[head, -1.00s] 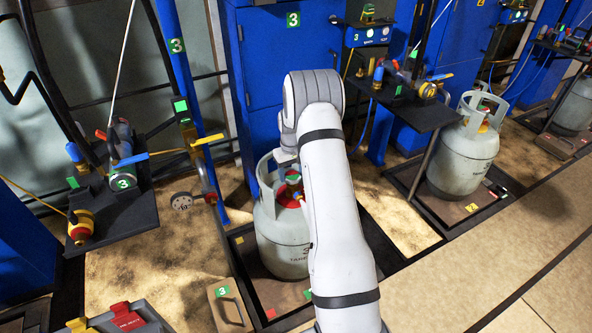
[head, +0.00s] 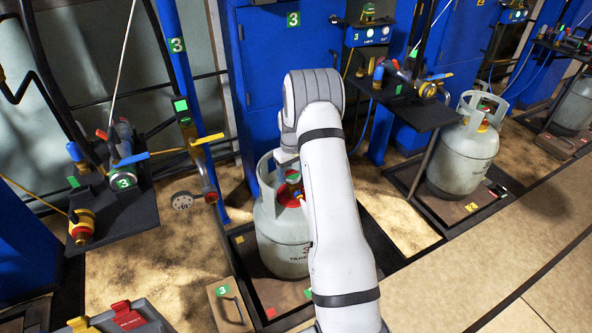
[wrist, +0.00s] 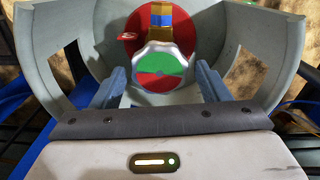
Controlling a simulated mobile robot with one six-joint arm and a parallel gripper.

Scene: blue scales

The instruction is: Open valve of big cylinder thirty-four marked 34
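A grey gas cylinder (head: 280,238) stands upright on a dark platform, below and behind my arm. A mark starting with "3" shows on its side; my arm hides the rest. Its round valve knob (wrist: 158,72), green above and red below with a pale scalloped rim, shows in the wrist view. A brass fitting (wrist: 161,18) and a red disc lie behind it, inside the cylinder's grey collar (wrist: 62,45). My gripper (wrist: 161,84) is open, with one blue-grey finger on each side of the knob. Contact between fingers and knob cannot be told.
A blue cabinet (head: 275,90) marked 3 stands behind. A valve shelf (head: 125,205) is further left, another shelf (head: 415,110) to the right. A second grey cylinder (head: 462,155) stands right. The walkway at lower right is clear.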

